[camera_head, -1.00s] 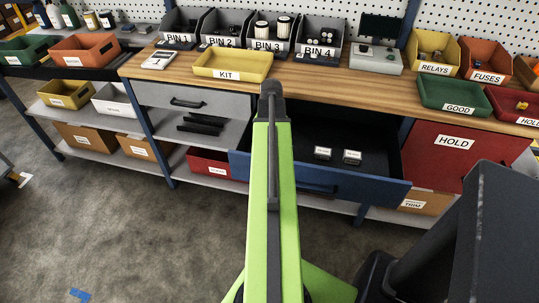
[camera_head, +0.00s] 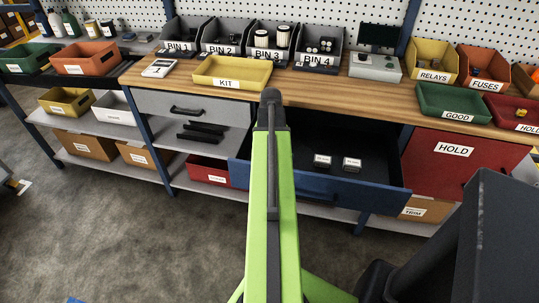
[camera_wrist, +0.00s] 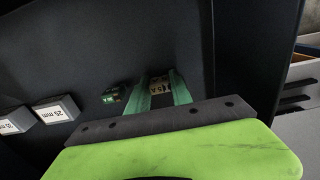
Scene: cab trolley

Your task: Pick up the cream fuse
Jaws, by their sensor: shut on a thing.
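The cream fuse (camera_wrist: 159,88), with dark lettering on its face, shows in the wrist view between the two green fingers of my gripper (camera_wrist: 160,80). My gripper is shut on it, inside the dark open drawer. A small green fuse (camera_wrist: 111,94) lies just left of the fingers, apart from them. In the head view my green arm reaches over the blue-fronted drawer (camera_head: 355,194) and hides my gripper and both fuses.
Two small labelled blocks sit in the drawer, one at left (camera_head: 322,160) and one at right (camera_head: 352,164) in the head view. The drawer's walls surround the gripper. Above is a wooden worktop with a yellow KIT tray (camera_head: 206,81) and a green GOOD tray (camera_head: 450,112).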

